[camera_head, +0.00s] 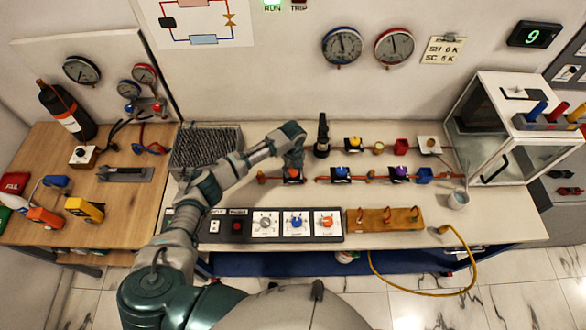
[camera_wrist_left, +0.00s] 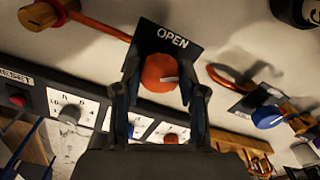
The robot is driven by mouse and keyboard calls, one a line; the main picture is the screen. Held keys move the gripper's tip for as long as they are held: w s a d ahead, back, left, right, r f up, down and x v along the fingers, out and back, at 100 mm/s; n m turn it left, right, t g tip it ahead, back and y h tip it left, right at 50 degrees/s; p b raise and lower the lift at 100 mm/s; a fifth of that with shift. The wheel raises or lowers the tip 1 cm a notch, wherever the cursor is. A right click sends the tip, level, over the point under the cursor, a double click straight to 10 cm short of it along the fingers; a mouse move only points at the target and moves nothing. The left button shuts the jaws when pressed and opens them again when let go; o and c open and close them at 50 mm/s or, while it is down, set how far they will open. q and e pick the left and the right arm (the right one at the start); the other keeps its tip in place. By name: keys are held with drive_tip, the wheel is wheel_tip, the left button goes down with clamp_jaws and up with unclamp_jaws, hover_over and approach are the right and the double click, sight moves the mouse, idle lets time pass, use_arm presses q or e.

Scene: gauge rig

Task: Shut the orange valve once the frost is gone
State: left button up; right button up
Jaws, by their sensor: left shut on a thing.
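The orange valve (camera_head: 293,176) sits on the copper pipe line at the middle of the bench. My left gripper (camera_head: 291,160) reaches down over it from the left. In the left wrist view the valve's round orange knob (camera_wrist_left: 160,72) lies between my two fingers (camera_wrist_left: 160,92), which are shut on it. The knob's pale pointer mark points right. A dark plate (camera_wrist_left: 172,40) reading OPEN shows behind it. The grey finned block (camera_head: 206,148) stands left of the valve; I cannot make out clear frost on it. My right gripper is not in view.
A control panel (camera_head: 254,226) with knobs runs along the front, beside a wooden peg block (camera_head: 384,219). A display (camera_head: 535,35) reads 9. The green RUN light (camera_head: 272,5) is lit.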

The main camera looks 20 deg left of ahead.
sight(293, 170)
use_arm(q)
drive_tip(key=m, duration=0.4)
drive_tip(key=shift+m, duration=1.2)
drive_tip(key=o, duration=1.1)
drive_tip(key=shift+o, duration=0.2)
wheel_tip(293, 170, up, 12)
